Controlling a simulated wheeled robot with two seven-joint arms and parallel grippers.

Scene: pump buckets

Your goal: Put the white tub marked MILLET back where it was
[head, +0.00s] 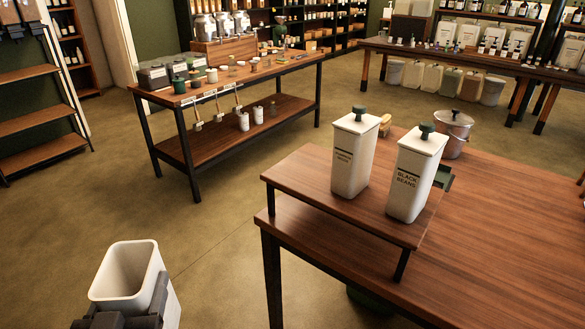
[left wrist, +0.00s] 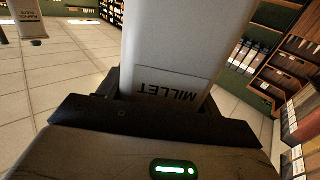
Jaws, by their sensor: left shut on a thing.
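The white tub (head: 125,275) is at the lower left of the head view, out over the floor and apart from the table. Its top is open with no lid on it. My left gripper (head: 128,306) is shut on the tub, low on its body. In the left wrist view the tub (left wrist: 182,50) stands between the jaws, and its label reads MILLET upside down. The lower part of the tub is hidden by the gripper. My right gripper is not in view.
Two lidded white tubs, one marked BLACK BEANS (head: 415,180) and one with a blurred label (head: 353,155), stand on a raised wooden shelf (head: 310,190) on the table (head: 480,255). A metal pot (head: 453,133) stands behind them. Floor between tub and table is clear.

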